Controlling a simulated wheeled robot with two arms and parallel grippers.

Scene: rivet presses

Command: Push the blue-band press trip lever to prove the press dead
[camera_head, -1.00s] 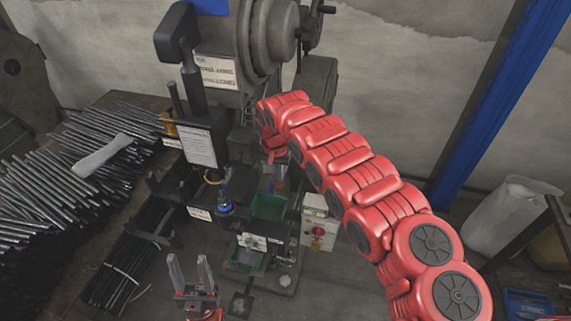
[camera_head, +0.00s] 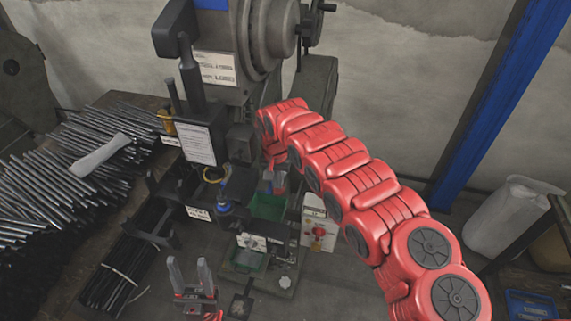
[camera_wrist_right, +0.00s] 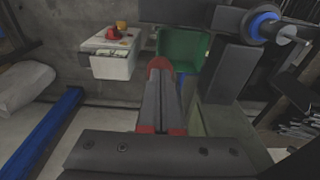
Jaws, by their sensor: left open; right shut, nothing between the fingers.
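The press (camera_head: 268,40) stands at the back centre, with a blue ring (camera_head: 226,207) around its ram; the ring also shows at upper right in the right wrist view (camera_wrist_right: 264,24). A black-knobbed lever (camera_head: 176,30) rises on its left side; I cannot tell if this is the trip lever. My right gripper (camera_wrist_right: 160,68) is shut and empty in the right wrist view, pointing between a control box and a green bin, apart from the blue ring. My left gripper (camera_head: 191,272) is open and empty, in front of the press base.
The control box (camera_head: 319,228) with a red button stands right of the green bin (camera_head: 268,206). Many metal rods (camera_head: 60,170) cover the bench at left. A blue post (camera_head: 490,110) and a pale sack (camera_head: 512,220) stand at right.

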